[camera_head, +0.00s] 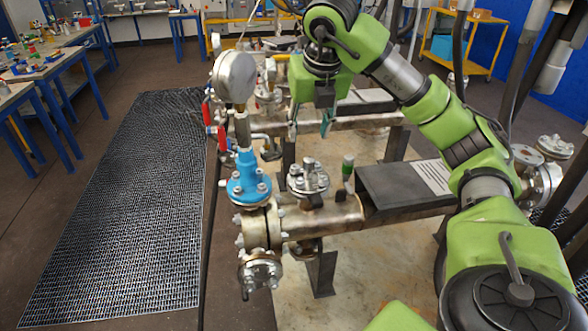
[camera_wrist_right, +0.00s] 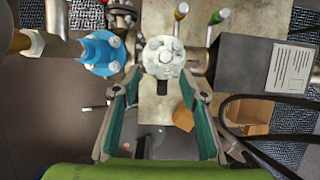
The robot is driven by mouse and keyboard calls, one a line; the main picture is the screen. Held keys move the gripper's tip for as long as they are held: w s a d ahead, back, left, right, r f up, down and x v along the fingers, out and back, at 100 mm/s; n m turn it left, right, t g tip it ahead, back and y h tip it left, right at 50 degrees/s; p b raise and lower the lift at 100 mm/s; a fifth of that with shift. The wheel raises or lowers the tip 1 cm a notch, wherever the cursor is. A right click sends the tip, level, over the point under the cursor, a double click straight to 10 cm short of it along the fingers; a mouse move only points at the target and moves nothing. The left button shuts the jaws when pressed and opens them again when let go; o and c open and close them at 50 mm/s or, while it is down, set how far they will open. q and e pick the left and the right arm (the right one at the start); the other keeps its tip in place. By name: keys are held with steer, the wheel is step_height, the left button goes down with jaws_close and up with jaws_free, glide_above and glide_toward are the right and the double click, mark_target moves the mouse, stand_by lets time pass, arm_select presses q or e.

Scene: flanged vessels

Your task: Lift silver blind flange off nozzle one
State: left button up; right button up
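A silver blind flange (camera_head: 308,178) with bolts lies flat on top of a short nozzle on the near horizontal pipe vessel (camera_head: 325,215). In the right wrist view the flange (camera_wrist_right: 163,57) shows from above as a pale bolted disc. My right gripper (camera_head: 311,128) hangs above and behind the flange in the head view, pointing down. Its green-lined fingers (camera_wrist_right: 160,85) are spread wide, with nothing between them. The flange lies just beyond the fingertips in the wrist view, with no visible contact. My left gripper is not in view.
A blue flanged fitting (camera_head: 248,178) carrying a round gauge (camera_head: 235,77) stands left of the flange. A green-topped valve stem (camera_head: 347,167) and a dark labelled box (camera_head: 405,190) are to the right. A floor grating (camera_head: 130,210) lies at left.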

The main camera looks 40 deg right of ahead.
mark_target(310, 159)
steer(key=x, duration=0.4)
steer(key=s+x, duration=0.1)
steer(key=x, duration=0.2)
steer(key=shift+d+f, duration=0.1)
steer(key=shift+d, duration=0.05)
steer(key=shift+w+d+f, duration=0.1)
steer(key=shift+d+f, duration=0.1)
steer(key=shift+f, duration=0.45)
steer(key=p+x, duration=0.1)
steer(key=x, duration=0.2)
steer(key=shift+d+f+p, duration=0.15)
steer(key=shift+d+p, duration=0.05)
steer(key=shift+p, duration=0.2)
steer(key=shift+w+d+f, duration=0.1)
steer(key=shift+w+f, duration=0.1)
steer(key=shift+f, duration=0.35)
jaws_close()
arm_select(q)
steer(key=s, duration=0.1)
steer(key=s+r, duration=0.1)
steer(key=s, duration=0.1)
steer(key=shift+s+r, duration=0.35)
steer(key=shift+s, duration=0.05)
arm_select(e)
steer(key=shift+w+r, duration=0.15)
steer(key=shift+r, duration=0.05)
